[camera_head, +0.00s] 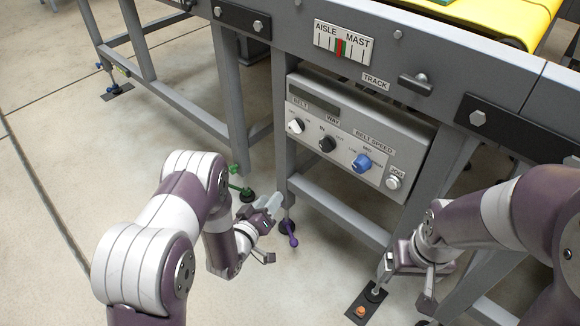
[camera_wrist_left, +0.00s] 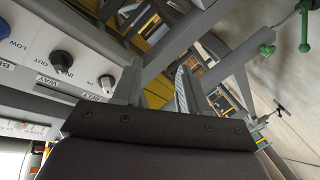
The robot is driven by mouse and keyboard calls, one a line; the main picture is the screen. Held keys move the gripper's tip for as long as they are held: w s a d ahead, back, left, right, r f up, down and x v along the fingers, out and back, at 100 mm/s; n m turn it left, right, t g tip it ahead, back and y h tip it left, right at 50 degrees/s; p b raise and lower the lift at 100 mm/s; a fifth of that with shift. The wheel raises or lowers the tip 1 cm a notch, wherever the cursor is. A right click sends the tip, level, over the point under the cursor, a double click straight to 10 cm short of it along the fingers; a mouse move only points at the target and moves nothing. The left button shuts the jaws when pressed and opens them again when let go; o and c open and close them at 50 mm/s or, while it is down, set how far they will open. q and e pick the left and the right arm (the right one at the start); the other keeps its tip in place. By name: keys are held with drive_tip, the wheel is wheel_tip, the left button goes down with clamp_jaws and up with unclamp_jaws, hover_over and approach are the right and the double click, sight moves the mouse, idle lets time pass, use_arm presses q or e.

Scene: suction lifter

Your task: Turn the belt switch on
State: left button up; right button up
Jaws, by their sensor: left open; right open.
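The belt switch is a white knob (camera_head: 296,126) under the BELT label, at the left of the grey control panel (camera_head: 330,106). It points towards the upper left; the lettering beside it is too small to read surely. In the left wrist view the panel appears upside down, and the knob (camera_wrist_left: 107,82) is close beside one finger. My left gripper (camera_head: 268,228) is open and empty, below and left of the panel, apart from the knob. Its fingers (camera_wrist_left: 158,88) show in the wrist view. My right gripper (camera_head: 407,285) is open and empty, low at the right.
A black WAY knob (camera_head: 327,144), a blue belt speed knob (camera_head: 362,162) and a pale button (camera_head: 393,183) sit right of the switch. A grey frame leg (camera_head: 230,100) stands left of the panel. The floor (camera_head: 90,190) at left is clear.

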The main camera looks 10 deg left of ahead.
sight(292, 132)
use_arm(q)
wheel_tip(292, 132, up, 10)
drive_tip(key=n+t+h, duration=0.2)
drive_tip(key=t, duration=0.3)
drive_tip(key=b+x, duration=0.1)
drive_tip(key=x, duration=0.3)
drive_tip(key=b+x, duration=0.1)
drive_tip(key=x, duration=0.3)
drive_tip(key=f+b+x, duration=0.1)
drive_tip(key=b+x, duration=0.1)
drive_tip(key=x, duration=0.2)
drive_tip(key=shift+w+d, duration=0.2)
drive_tip(key=shift+d, duration=0.05)
drive_tip(key=shift+w+d+r, duration=0.1)
drive_tip(key=shift+w+r, duration=0.1)
drive_tip(key=shift+w, duration=0.1)
use_arm(e)
wheel_tip(292, 132, down, 3)
drive_tip(key=shift+f, duration=0.1)
use_arm(q)
clamp_jaws()
